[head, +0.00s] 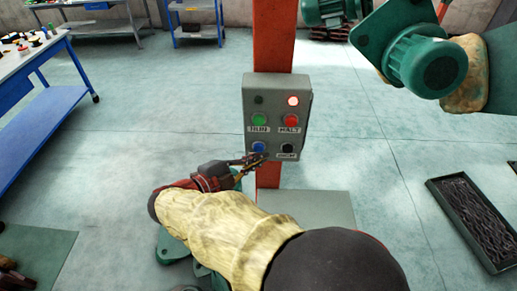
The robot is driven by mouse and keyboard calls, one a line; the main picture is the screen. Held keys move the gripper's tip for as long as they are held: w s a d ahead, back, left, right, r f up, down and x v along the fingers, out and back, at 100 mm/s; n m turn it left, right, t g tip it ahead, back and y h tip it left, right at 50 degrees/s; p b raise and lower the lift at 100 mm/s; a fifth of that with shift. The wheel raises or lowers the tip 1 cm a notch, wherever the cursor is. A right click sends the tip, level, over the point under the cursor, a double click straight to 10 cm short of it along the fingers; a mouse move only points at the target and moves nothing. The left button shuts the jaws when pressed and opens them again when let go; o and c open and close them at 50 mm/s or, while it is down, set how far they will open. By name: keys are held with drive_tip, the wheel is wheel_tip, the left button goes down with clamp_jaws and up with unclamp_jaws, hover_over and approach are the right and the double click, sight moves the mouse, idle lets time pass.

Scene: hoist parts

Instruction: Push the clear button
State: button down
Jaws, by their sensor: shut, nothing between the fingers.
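A grey control box (248,95) is fixed on an orange-red post. It has a green button (259,120) labelled RUN, a red button (291,121) labelled HALT, a blue button (258,147) at lower left and a black button (287,148) at lower right. The label under the blue button is hidden by my gripper, so I see no word "clear". The label under the black button is too small to read surely. My gripper (265,156) is shut and empty, its tips just below and right of the blue button. I cannot tell whether they touch the box.
A green motor (425,65) hangs at upper right. A tray of chain (470,215) lies on the right floor. A blue-framed workbench (40,80) stands left. Floor between is clear.

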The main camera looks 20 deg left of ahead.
drive_tip(key=shift+w, duration=0.1)
drive_tip(key=shift+w+a, duration=0.15)
drive_tip(key=shift+w, duration=0.2)
drive_tip(key=shift+w+a+p, duration=0.1)
drive_tip(key=shift+w+p, duration=0.25)
drive_tip(key=shift+p, duration=0.05)
idle(0.8)
drive_tip(key=shift+s, duration=0.15)
drive_tip(key=shift+s+d, duration=0.3)
drive_tip(key=shift+s, duration=0.35)
drive_tip(key=s, duration=0.1)
drive_tip(key=s+d+p, duration=0.1)
drive_tip(key=s, duration=0.2)
drive_tip(key=shift+s+d, duration=0.25)
drive_tip(key=shift+s, duration=0.1)
idle(0.4)
idle(0.5)
